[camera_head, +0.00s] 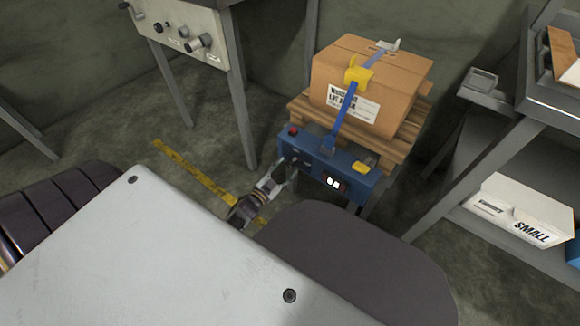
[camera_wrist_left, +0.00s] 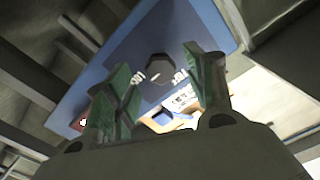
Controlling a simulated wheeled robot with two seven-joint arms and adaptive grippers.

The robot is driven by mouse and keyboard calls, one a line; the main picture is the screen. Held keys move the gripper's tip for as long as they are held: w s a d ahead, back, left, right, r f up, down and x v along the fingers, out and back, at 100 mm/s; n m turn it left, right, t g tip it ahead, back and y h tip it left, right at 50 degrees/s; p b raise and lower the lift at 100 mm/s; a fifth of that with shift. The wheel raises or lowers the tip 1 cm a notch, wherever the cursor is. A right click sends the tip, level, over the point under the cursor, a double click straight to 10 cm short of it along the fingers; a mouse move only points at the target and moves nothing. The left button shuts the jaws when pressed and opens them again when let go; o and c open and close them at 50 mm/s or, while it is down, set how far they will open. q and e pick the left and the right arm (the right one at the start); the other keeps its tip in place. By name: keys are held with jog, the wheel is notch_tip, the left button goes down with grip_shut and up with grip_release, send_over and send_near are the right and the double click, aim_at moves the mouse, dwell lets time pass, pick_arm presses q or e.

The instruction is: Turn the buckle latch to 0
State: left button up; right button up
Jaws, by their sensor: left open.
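A blue control box (camera_head: 318,177) stands in front of a pallet, with a red button (camera_head: 293,130), a small white-digit display (camera_head: 333,183) and a yellow part (camera_head: 364,167) on it. My left gripper (camera_head: 285,172) is open at the box's left front. In the left wrist view, a dark many-sided knob (camera_wrist_left: 158,68) with white marks on both sides sits on the blue face, between and beyond the spread fingers (camera_wrist_left: 155,88). No contact is visible. A yellow buckle (camera_head: 358,75) sits on the blue strap (camera_head: 345,117) over the carton. My right gripper is out of view.
The cardboard carton (camera_head: 385,88) rests on a wooden pallet (camera_head: 402,143). A grey panel table (camera_head: 222,22) stands at back left, and a grey rack (camera_head: 500,135) holding a white box (camera_head: 516,213) at right. Floor with a yellow line (camera_head: 190,170) lies left of the gripper.

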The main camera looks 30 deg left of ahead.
aim_at(289, 166)
pick_arm(q)
jog(key=shift+w+d+b, duration=0.15)
jog(key=shift+w+b, duration=0.45)
jog(key=shift+w, duration=1.25)
jog(key=c, duration=1)
